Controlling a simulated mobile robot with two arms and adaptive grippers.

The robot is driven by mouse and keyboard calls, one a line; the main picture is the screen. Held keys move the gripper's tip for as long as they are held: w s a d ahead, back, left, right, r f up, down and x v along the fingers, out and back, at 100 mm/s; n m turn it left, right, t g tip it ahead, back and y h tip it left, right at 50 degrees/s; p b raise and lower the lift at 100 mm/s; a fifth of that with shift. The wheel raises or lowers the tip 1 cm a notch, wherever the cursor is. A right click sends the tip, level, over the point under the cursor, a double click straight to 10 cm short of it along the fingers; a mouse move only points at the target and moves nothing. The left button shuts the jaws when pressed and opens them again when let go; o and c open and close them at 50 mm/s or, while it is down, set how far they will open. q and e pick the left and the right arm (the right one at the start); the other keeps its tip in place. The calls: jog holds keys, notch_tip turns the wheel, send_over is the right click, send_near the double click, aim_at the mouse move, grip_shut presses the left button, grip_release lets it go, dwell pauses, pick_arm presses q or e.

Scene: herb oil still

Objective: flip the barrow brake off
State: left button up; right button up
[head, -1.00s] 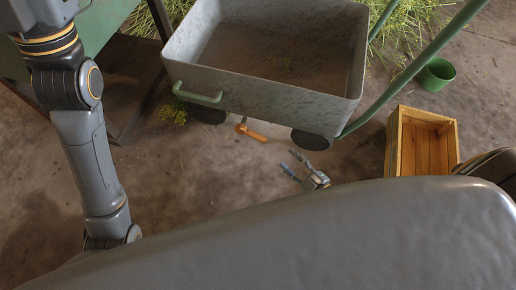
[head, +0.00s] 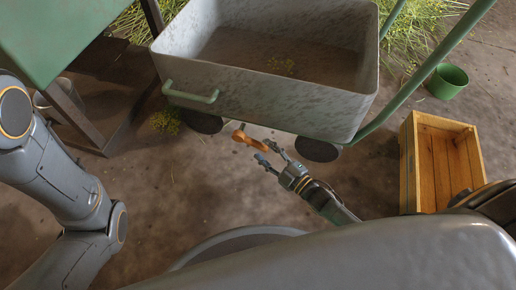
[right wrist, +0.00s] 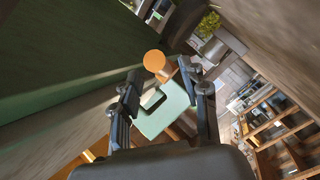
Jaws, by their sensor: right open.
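The grey metal barrow (head: 270,108) stands at the top middle of the head view. Its orange brake lever (head: 250,140) sticks out low under the front side, between two dark wheels. My right gripper (head: 265,153) is open, with its fingertips close to the free end of the lever. Contact cannot be made out. In the right wrist view, the rounded orange lever end (right wrist: 154,61) shows just beyond the open right fingers (right wrist: 161,78). A pale green bent bar, probably the barrow handle (right wrist: 165,118), shows between them. My left gripper is out of view.
The barrow's green front handle (head: 190,96) is above and left of the lever. A wooden crate (head: 409,165) and a green pot (head: 447,82) stand at the right. A green table (head: 60,35) is at upper left.

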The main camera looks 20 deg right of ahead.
aim_at(262, 149)
jog(key=shift+b+x, duration=0.6)
jog(key=shift+x, duration=1.35)
grip_shut()
